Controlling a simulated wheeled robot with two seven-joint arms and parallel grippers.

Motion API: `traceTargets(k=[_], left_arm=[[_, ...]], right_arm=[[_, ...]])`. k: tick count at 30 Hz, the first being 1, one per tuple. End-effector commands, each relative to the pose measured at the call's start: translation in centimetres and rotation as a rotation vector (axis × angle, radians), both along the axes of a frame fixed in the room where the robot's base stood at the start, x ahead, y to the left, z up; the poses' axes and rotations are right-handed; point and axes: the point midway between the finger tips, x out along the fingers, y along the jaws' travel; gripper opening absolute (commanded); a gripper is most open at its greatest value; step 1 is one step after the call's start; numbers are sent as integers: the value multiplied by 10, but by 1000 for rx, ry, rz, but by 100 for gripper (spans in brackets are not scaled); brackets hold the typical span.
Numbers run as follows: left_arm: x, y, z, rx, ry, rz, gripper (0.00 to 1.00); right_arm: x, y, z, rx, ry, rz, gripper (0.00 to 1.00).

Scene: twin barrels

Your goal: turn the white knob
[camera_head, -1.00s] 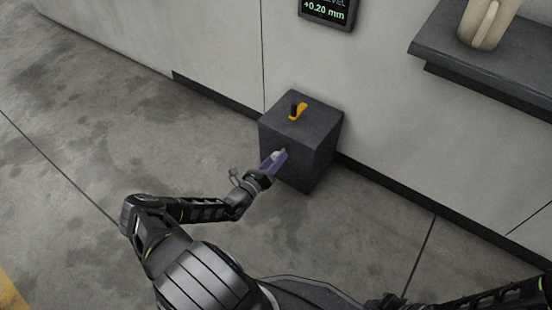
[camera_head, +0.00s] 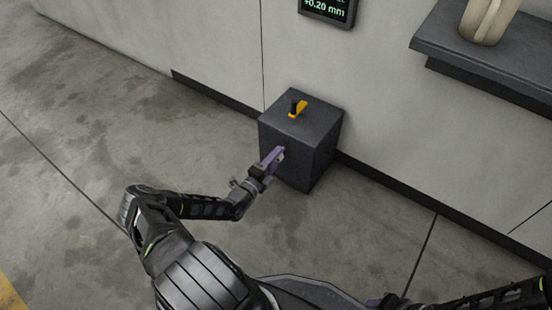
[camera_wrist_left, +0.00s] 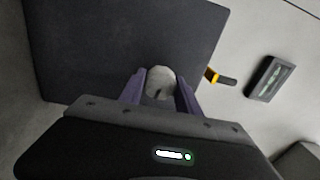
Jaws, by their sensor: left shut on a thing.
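The white knob (camera_wrist_left: 160,80) is round and pale with a dark mark on its face. It sits on a side face of the dark grey box (camera_head: 312,150). My left gripper (camera_wrist_left: 160,84) is shut on the knob, with one purple finger on each side of it. In the head view the left gripper (camera_head: 275,156) reaches the box's front left face, and its fingers hide most of the knob. Part of my right arm shows at the bottom right, but its gripper is not clearly in view.
A yellow lever with a black grip (camera_head: 298,109) stands on top of the box. A wall display (camera_head: 327,10) reads +0.20 mm. A dark shelf (camera_head: 480,55) with a beige container (camera_head: 487,20) is at the upper right. The floor left of the box is clear.

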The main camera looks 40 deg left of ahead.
Motion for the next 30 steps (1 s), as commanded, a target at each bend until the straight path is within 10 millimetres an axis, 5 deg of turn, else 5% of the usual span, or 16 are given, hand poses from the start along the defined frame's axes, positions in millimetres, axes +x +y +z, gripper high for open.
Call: traceTargets(k=[18, 30], left_arm=[[-1, 1, -1, -533, -11, 2, 0], [-1, 1, 0, -655, -12, 2, 0]], right_arm=[[2, 0, -10, 2, -1, -1, 36], [2, -1, -12, 3, -1, -1, 36]])
